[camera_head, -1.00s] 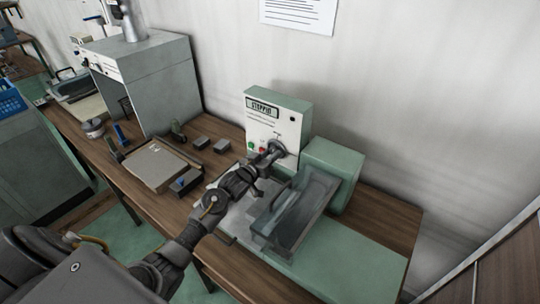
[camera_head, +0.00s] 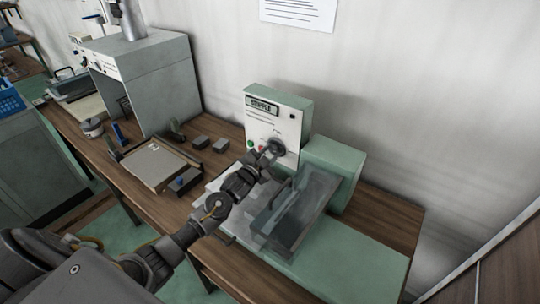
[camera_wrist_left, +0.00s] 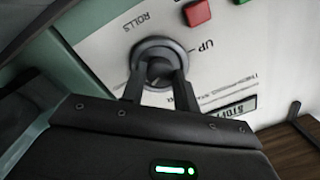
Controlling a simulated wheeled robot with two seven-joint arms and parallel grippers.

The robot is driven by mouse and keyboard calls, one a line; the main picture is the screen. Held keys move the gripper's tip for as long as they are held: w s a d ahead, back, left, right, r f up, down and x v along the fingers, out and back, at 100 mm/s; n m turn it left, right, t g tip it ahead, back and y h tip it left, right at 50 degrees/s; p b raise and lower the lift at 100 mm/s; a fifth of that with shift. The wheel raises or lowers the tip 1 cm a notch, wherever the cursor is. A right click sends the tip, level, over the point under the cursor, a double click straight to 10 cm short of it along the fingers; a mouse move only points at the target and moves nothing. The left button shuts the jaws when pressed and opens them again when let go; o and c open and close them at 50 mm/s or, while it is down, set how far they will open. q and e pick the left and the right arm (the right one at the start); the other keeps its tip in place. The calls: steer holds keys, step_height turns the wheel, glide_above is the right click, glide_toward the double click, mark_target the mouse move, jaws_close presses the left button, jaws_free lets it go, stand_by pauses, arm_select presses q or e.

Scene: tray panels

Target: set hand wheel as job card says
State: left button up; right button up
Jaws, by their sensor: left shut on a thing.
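The hand wheel (camera_head: 277,147) is a dark round knob on the white front panel (camera_head: 287,125) of a green machine. It also shows in the left wrist view (camera_wrist_left: 160,48), below the word "ROLLS" and beside "UP" as printed on the panel. My left gripper (camera_head: 267,154) reaches the panel from the lower left. In the left wrist view its two fingers (camera_wrist_left: 159,80) are shut on the hand wheel, one on each side of its hub. The fingers hide part of the wheel. My right gripper is not in view.
A clear-sided guard (camera_head: 300,208) stands right of my left wrist. A tray (camera_head: 155,164) and small grey blocks (camera_head: 200,143) lie left on the bench. A printed sheet (camera_head: 300,10), unreadable, hangs above.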

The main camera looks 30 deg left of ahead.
arm_select(q)
steer(key=shift+m+b, duration=0.4)
steer(key=shift+m, duration=1.9)
steer(key=o, duration=1)
steer(key=s, duration=0.3)
steer(key=s+b, duration=0.1)
steer(key=s, duration=0.2)
steer(key=s+b, duration=0.1)
steer(key=s, duration=0.3)
steer(key=shift+a+f, duration=0.1)
steer(key=shift+a, duration=0.25)
steer(key=shift+s, duration=0.4)
